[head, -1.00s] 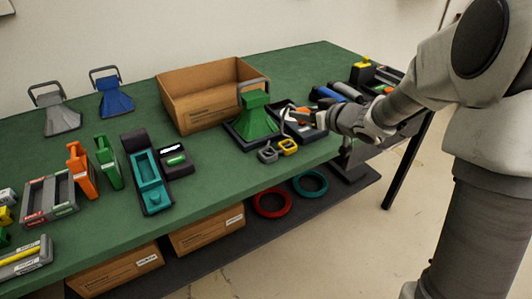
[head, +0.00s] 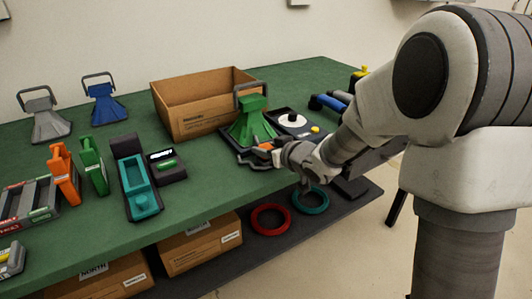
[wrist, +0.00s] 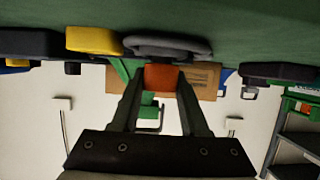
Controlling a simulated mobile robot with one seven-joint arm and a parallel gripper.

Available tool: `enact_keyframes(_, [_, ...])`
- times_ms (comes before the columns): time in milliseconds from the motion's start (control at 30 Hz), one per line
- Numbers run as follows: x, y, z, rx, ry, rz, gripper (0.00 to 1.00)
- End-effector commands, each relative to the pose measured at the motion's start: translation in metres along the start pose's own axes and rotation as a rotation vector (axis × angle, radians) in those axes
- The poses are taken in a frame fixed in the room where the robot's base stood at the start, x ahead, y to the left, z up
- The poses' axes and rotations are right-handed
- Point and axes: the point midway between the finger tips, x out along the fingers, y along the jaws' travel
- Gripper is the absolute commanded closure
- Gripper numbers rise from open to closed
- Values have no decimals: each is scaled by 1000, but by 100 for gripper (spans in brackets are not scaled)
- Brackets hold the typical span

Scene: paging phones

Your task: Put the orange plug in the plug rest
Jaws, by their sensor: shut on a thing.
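My gripper (head: 264,152) is at the table's front edge, in front of the green funnel-shaped stand (head: 252,122). It is shut on the orange plug (wrist: 160,77), which shows as a small orange block between the fingers in the wrist view and as a bit of orange (head: 266,146) in the head view. In the wrist view a grey loop (wrist: 168,47) lies right by the plug, with a yellow piece (wrist: 93,40) beside it. I cannot tell if the plug touches the loop. No thing is clearly readable as the plug rest.
A black tray with a white disc (head: 292,120) lies behind my gripper. An open cardboard box (head: 190,118) stands at the back. A teal holder (head: 140,188) and a dark box with a green piece (head: 166,165) stand left. The green tabletop between is clear.

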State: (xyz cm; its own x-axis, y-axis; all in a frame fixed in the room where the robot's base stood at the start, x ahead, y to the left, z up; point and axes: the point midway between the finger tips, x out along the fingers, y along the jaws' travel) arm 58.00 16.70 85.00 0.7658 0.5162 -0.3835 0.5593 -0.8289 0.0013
Motion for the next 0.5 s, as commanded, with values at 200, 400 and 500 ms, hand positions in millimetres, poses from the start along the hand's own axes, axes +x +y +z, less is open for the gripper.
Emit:
enact_keyframes(200, [0,0,-1,0,1,0,100])
enact_keyframes(400, [2,0,5,1,1,0,54])
enact_keyframes(500, [2,0,4,1,1,0,36])
